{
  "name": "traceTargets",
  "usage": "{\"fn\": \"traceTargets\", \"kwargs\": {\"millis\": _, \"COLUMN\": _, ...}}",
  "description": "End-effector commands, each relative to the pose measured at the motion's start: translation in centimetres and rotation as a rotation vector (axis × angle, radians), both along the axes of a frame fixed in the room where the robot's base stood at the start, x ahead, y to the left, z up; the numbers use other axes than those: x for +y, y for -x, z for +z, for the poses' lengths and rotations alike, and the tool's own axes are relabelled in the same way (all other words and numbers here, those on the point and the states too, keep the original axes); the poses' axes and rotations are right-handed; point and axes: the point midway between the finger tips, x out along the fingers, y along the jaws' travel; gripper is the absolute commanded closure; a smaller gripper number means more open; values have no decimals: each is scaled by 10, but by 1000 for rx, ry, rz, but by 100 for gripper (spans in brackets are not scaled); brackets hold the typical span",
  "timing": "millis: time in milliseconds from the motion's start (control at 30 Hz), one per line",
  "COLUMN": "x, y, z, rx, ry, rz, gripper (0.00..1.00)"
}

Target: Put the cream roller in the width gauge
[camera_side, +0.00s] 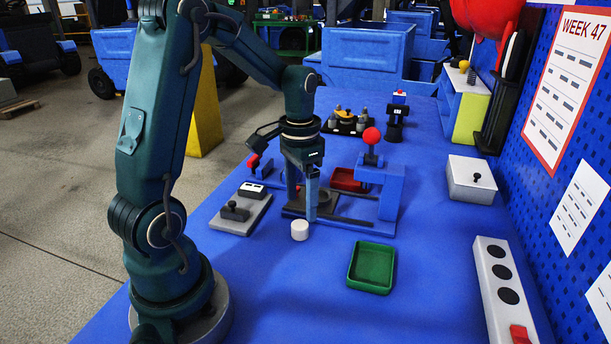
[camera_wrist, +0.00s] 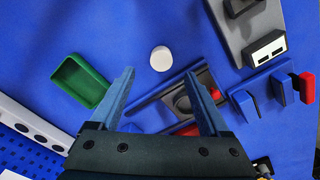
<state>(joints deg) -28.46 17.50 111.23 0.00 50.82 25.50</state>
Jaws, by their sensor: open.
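The cream roller (camera_side: 300,230) is a short, pale cylinder standing upright on the blue table. In the wrist view the roller (camera_wrist: 160,58) shows just beyond my fingertips, midway across the gap. My gripper (camera_side: 309,214) points down behind the roller, close to it. In the wrist view my gripper (camera_wrist: 160,75) has its blue fingers spread with nothing between them. A grey plate (camera_side: 227,224) with a black knobbed block and a white two-window box may be the width gauge; I cannot tell surely. It also shows in the wrist view (camera_wrist: 233,38).
A dark railed fixture (camera_side: 349,220) with a blue block and red ball (camera_side: 372,135) stands behind the roller. A green tray (camera_side: 371,266) is at right. A white lidded box (camera_side: 470,182) and a white switch panel (camera_side: 493,300) lie farther right. The front table is clear.

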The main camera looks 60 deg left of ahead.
Motion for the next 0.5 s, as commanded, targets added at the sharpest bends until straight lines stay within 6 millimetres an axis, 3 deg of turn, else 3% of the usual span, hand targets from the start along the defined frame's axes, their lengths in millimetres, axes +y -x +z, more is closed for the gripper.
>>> {"fn": "traceTargets", "kwargs": {"millis": 500, "x": 2, "y": 3, "z": -52, "rx": 10, "ry": 6, "rz": 13, "gripper": 20}}
